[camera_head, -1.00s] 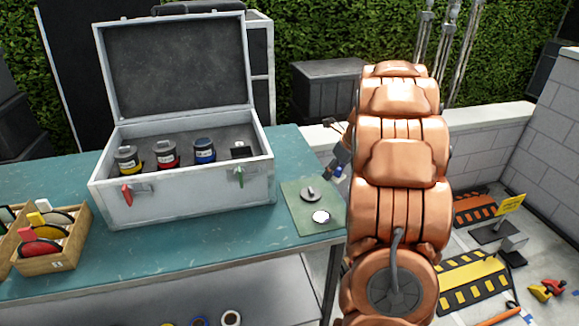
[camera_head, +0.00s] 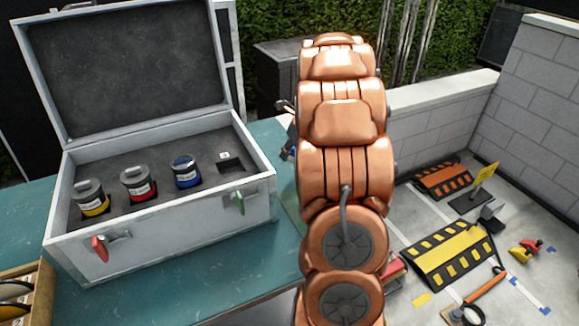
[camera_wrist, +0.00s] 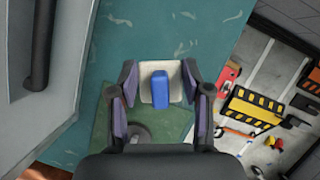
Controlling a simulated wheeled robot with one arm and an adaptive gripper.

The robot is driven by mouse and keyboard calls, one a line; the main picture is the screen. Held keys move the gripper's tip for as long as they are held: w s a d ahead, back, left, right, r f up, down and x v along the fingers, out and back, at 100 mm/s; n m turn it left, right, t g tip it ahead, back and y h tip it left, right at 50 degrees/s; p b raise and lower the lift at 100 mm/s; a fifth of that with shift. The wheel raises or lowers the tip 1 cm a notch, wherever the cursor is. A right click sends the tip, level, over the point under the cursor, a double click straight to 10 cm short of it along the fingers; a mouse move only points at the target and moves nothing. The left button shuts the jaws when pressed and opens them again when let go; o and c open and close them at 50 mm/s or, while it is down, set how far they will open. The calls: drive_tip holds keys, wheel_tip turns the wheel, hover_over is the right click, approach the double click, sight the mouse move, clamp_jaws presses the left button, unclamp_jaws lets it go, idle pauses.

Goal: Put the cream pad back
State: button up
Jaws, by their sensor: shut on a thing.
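In the wrist view my gripper (camera_wrist: 161,92) is shut on a square cream pad (camera_wrist: 149,97) with a blue block on its top. The fingers press it from both sides, above the teal table. In the head view the pad and fingertips are mostly hidden by my copper arm. The open grey case (camera_head: 165,235) stands on the table to the left of my arm. Its dark foam insert holds three jars: yellow-banded (camera_head: 90,199), red-banded (camera_head: 139,184) and blue (camera_head: 186,172). At the right end of the insert is an empty dark slot (camera_head: 231,166).
A green mat (camera_wrist: 112,125) with a grey knobbed disc (camera_wrist: 138,133) lies on the table, close to my gripper in the wrist view. A wooden box (camera_head: 38,290) is at the left. The case's raised lid (camera_head: 125,70) stands at the back. Floor ramps (camera_head: 440,255) lie at right.

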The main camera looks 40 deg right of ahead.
sight(288, 173)
drive_tip(key=shift+f+p, duration=0.55)
drive_tip(key=shift+f, duration=2.9)
drive_tip(key=o, duration=1.3)
drive_tip(key=shift+f, duration=0.15)
drive_tip(key=b+v, duration=0.2)
drive_tip(key=v, duration=1)
drive_tip(key=shift+b, duration=0.3)
